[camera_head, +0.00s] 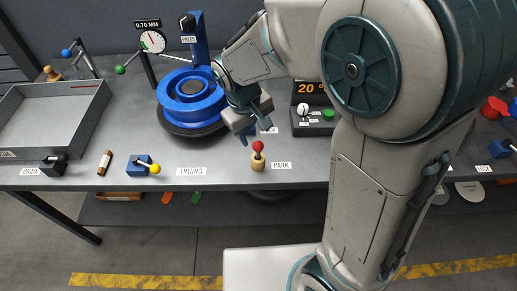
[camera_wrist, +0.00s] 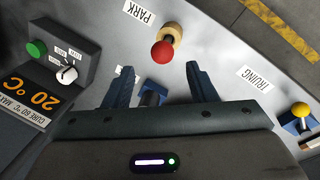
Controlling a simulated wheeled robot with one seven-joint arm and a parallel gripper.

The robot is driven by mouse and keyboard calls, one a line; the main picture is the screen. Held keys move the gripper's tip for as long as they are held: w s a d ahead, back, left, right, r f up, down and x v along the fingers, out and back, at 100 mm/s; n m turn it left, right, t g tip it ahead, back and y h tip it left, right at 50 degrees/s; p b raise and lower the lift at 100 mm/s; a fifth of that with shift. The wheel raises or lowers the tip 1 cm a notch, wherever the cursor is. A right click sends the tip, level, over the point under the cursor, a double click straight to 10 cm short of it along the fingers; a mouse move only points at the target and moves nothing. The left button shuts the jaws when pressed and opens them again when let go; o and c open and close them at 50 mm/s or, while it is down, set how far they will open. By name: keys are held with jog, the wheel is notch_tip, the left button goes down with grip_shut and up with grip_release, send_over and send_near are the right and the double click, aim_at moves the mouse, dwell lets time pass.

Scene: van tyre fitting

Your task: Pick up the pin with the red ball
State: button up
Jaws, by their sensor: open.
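The pin with the red ball (camera_head: 258,147) stands upright in a small tan wooden holder (camera_head: 258,164) near the table's front edge, left of the PARK label (camera_head: 282,165). In the wrist view the red ball (camera_wrist: 162,52) shows beyond my fingertips, with the wooden holder (camera_wrist: 172,37) partly behind it. My gripper (camera_head: 243,128) is above the table, a little up and left of the pin in the head view. In the wrist view my gripper (camera_wrist: 161,75) has its two fingers spread apart, with nothing held between them. The pin's shaft is mostly hidden under the ball.
A blue wheel fixture (camera_head: 190,98) with a dial gauge stands behind left. A control box with a green button (camera_head: 328,113) and white knob stands right. A blue block with a yellow ball lever (camera_head: 143,167) and a grey tray (camera_head: 60,107) are at left.

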aim_at(257, 143)
jog(key=shift+w+d+f, duration=0.1)
jog(key=shift+d+f, duration=0.05)
jog(key=shift+f, duration=1)
jog(key=shift+d+f, duration=0.15)
jog(key=shift+f, duration=0.95)
jog(key=shift+w+d+f, duration=0.1)
jog(key=shift+d+f, duration=0.05)
jog(key=shift+f, duration=1)
jog(key=c, duration=1.1)
